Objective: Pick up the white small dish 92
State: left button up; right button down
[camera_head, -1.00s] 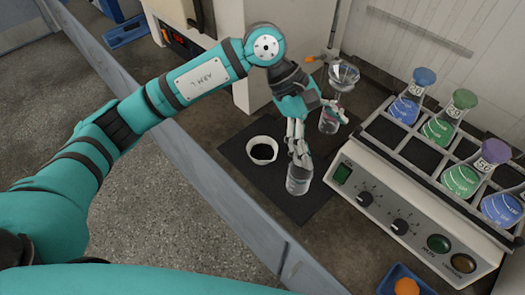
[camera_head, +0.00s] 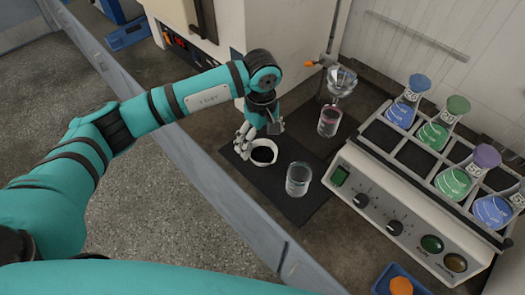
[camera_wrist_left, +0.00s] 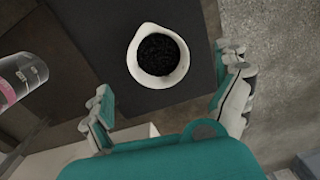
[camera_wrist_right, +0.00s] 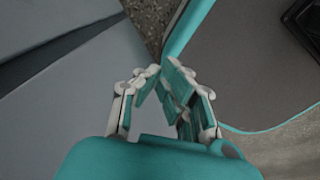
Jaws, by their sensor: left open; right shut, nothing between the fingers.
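The white small dish (camera_head: 272,157) sits on the dark mat and holds black granular material. It has a small spout at its rim, as the left wrist view (camera_wrist_left: 136,72) shows. My left gripper (camera_head: 255,142) is open just above the dish's far edge, partly covering it in the head view. In the left wrist view its fingers (camera_wrist_left: 168,85) are spread wide, with the dish ahead between their lines. My right gripper (camera_wrist_right: 160,85) is shut and empty, seen only in its wrist view, away from the dish.
A glass beaker (camera_head: 298,180) stands right of the dish on the dark mat (camera_head: 301,212). A hotplate unit (camera_head: 385,205) with several coloured flasks is at the right. A blue tray (camera_head: 382,284) is at front right.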

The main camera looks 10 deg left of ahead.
aim_at(263, 156)
pick_arm(q)
notch_tip(263, 156, down, 6)
jog(key=shift+d+r+p, duration=0.15)
jog(key=shift+r+p, duration=0.1)
jog(key=shift+p, duration=0.7)
jog(key=shift+f, duration=0.3)
jog(key=c, duration=1.2)
